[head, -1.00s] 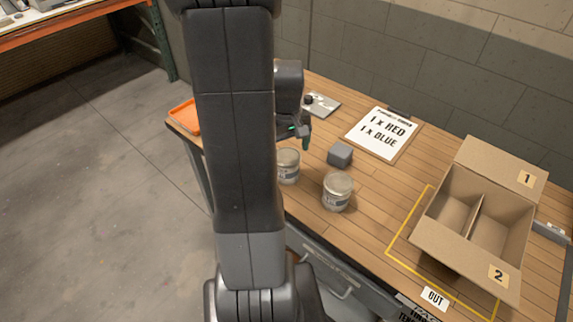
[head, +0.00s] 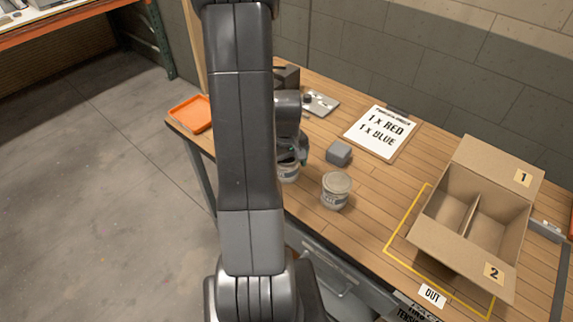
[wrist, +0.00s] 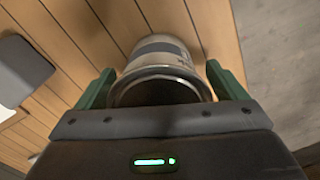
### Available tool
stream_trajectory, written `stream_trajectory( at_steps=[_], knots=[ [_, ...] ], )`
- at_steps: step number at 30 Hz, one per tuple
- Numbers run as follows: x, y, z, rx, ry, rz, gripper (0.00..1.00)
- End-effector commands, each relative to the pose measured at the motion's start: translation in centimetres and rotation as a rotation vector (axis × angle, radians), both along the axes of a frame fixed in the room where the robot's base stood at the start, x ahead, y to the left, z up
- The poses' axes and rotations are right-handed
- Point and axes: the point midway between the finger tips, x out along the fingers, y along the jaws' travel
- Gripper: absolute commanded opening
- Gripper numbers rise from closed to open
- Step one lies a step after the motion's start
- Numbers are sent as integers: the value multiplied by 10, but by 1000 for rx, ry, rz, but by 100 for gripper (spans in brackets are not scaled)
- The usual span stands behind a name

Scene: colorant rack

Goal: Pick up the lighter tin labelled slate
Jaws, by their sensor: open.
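Two tins with grey lids and pale, grey-banded labels stand on the wooden bench. The left tin (head: 289,173) is partly hidden behind my arm and gripper. The right tin (head: 336,191) stands clear of the gripper; its label is too small to read. My gripper (head: 297,160) is at the top of the left tin. In the wrist view, the open green fingers (wrist: 160,86) stand on either side of this tin (wrist: 158,50), with a small gap visible at the left finger. Its label writing is not legible, and I cannot tell which tin is lighter.
A grey block (head: 339,152) sits behind the tins and also shows in the wrist view (wrist: 20,70). A divided cardboard box (head: 443,240) stands at the right. A sign (head: 380,133) reads 1 x red, 1 x blue. An orange tray (head: 190,114) is at the left bench edge.

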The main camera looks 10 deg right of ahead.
Motion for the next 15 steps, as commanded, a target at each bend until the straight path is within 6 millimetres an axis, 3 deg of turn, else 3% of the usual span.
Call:
stream_trajectory(
  at_steps=[3, 9, 11, 15],
  knots=[
    [0, 0, 0, 0, 0, 0, 87],
    [0, 0, 0, 0, 0, 0, 48],
    [0, 0, 0, 0, 0, 0, 41],
    [0, 0, 1, 0, 0, 0, 41]
  ],
)
